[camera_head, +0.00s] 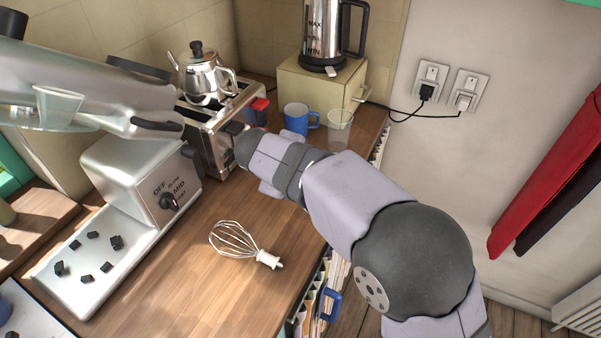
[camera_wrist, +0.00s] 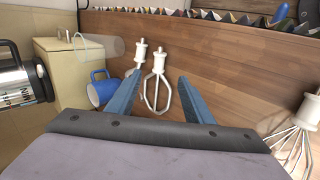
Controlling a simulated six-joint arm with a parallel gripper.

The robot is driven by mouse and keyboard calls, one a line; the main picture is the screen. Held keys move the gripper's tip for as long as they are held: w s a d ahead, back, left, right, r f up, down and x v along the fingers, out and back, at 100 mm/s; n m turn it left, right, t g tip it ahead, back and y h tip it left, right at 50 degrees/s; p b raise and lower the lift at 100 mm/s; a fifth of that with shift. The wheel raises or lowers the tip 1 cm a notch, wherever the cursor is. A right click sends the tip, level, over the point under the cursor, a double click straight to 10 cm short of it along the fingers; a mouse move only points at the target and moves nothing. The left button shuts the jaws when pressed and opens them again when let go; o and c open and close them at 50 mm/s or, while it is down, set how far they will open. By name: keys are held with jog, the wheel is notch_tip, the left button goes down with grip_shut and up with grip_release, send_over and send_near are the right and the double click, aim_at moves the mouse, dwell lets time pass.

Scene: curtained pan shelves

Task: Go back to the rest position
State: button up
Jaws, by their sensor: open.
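My gripper (camera_wrist: 160,76) is open in the wrist view, its two blue fingers spread apart with nothing visibly held. A white-handled beater (camera_wrist: 157,92) shows between the fingers in that view, with a second white-handled tool (camera_wrist: 137,58) just left of it. Both appear to lie on the wooden counter (camera_wrist: 220,65); I cannot tell their distance from the fingertips. In the head view my arm reaches from the lower right over the counter toward the toaster, and its fingers and these two tools are hidden.
A white whisk (camera_head: 234,240) lies on the counter. A blue mug (camera_head: 297,118), clear cup (camera_head: 339,128), toaster (camera_head: 219,130) and teapot (camera_head: 203,78) stand behind my wrist. A kettle (camera_head: 325,35) stands on a beige box (camera_head: 318,90). A silver mixer (camera_head: 130,170) is at left.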

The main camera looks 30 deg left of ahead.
jog(key=s+d+f+m+g+h, duration=0.15)
jog(key=d+m, duration=0.25)
jog(key=d, duration=0.9)
jog(key=w+d+f+m+g+h, duration=0.1)
jog(key=d+f+m+g, duration=0.25)
jog(key=d, duration=0.85)
jog(key=s+d+f+m+g+y, duration=0.1)
jog(key=s+d+f+m, duration=0.1)
jog(key=s+d+m, duration=0.3)
jog(key=s+d+f+m+g+y, duration=0.1)
jog(key=s+d+m, duration=0.4)
jog(key=s+d, duration=0.5)
jog(key=shift+s+d+f+g, duration=0.3)
jog(key=shift+s+f, duration=0.45)
jog(key=shift+s, duration=0.3)
